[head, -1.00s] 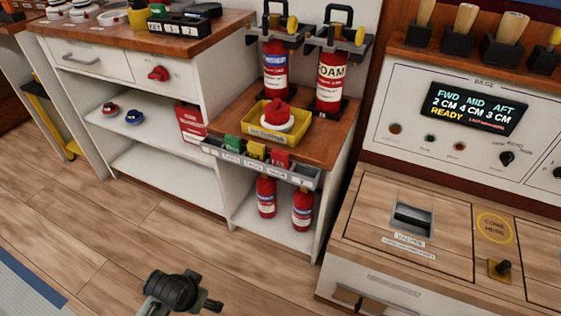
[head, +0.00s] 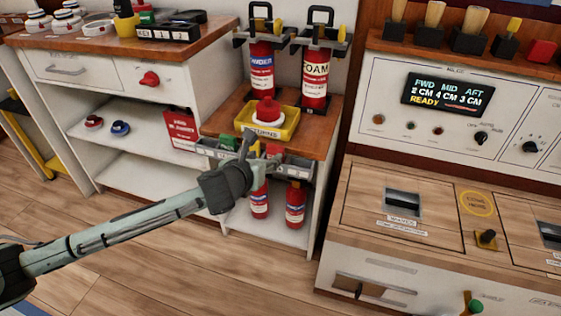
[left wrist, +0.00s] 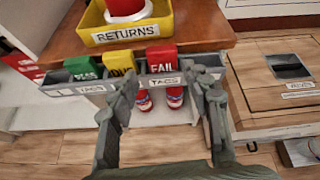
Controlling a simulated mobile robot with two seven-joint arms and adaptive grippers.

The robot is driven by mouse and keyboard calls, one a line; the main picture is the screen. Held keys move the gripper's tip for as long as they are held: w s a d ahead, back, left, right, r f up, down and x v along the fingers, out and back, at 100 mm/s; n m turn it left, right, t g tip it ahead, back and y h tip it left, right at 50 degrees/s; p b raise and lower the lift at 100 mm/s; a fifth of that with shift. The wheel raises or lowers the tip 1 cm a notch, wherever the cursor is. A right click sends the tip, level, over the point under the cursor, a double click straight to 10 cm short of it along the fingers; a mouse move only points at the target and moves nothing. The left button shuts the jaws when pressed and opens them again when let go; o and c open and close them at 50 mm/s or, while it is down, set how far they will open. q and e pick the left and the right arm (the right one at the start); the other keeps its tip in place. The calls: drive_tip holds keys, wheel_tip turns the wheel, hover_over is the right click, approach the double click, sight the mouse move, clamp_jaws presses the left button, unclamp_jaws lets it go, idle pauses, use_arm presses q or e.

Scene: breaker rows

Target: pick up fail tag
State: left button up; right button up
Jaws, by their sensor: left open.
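The fail tag (left wrist: 162,59) is a red tag lettered FAIL. It stands in a grey rack (left wrist: 208,61) at the shelf edge, and in the head view its red top (head: 274,149) shows just behind my gripper. My left gripper (left wrist: 166,88) is open, with one finger on each side of the tag's line and the fingertips low in front of the rack. It also shows in the head view (head: 263,152). Nothing is between its fingers. I cannot tell whether it touches the rack. My right gripper is in neither view.
A yellow tag (left wrist: 122,58) and a green tag (left wrist: 83,67) stand left of the fail tag. A yellow RETURNS tray (left wrist: 127,33) with a red-and-white item sits behind. Fire extinguishers (head: 315,80) stand behind it, and small ones (head: 295,205) below the rack.

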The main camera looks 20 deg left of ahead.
sight(274, 152)
use_arm(q)
drive_tip(key=shift+m, duration=0.6)
drive_tip(key=b+x, duration=0.1)
drive_tip(key=x, duration=0.6)
drive_tip(key=shift+w+d+f, duration=0.15)
drive_tip(key=shift+w+f, duration=0.1)
drive_tip(key=shift+w, duration=0.15)
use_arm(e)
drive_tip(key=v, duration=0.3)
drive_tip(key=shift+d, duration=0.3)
use_arm(q)
drive_tip(key=shift+c, duration=0.4)
drive_tip(key=c, duration=0.5)
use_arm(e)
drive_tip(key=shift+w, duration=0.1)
